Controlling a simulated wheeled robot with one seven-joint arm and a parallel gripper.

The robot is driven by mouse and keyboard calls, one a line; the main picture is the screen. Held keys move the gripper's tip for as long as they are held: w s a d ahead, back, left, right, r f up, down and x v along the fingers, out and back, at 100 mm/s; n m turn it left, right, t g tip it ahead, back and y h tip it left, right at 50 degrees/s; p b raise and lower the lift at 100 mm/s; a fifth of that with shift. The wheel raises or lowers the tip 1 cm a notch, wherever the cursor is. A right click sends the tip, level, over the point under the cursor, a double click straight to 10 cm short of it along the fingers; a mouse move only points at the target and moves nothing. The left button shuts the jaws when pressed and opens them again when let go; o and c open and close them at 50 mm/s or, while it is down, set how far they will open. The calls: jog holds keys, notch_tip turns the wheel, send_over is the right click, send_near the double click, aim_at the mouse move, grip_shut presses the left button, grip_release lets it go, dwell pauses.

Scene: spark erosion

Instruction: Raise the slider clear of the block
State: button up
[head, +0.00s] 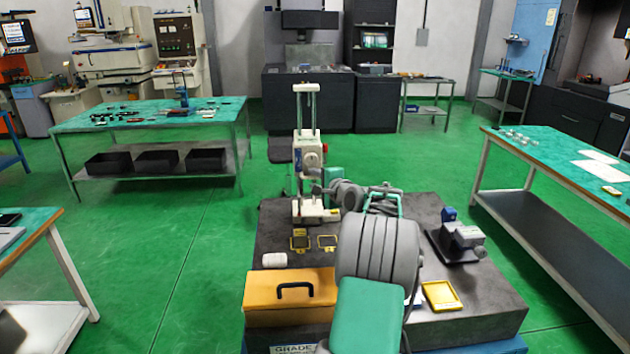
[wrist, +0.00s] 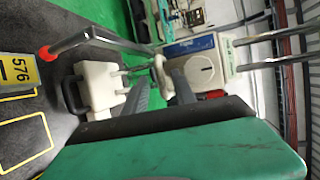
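A cream height gauge stands upright on the dark plate. Its slider (head: 309,158) sits partway up two bright posts and has a red spot at its right side; in the wrist view the slider (wrist: 205,65) shows a blue and white face. A bent metal bar with a red tip (wrist: 44,53) reaches out near it. A cream block (head: 331,215) lies at the gauge's foot; a cream body (wrist: 101,88) with a black part shows at left in the wrist view. My gripper (wrist: 162,86) is open, its fingers either side of a small cream lever; contact cannot be told.
The dark plate (head: 285,222) also bears a yellow case (head: 290,290), a white roll (head: 274,260), small yellow-framed pieces (head: 300,243), a yellow tray (head: 441,296) and a grey device (head: 463,236) at right. My arm covers the plate's middle. Green-topped tables stand beyond.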

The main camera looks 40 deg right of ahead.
jog(key=b+v, duration=0.1)
jog(key=v, duration=0.6)
jog(key=shift+s, duration=0.15)
jog(key=shift+r, duration=0.15)
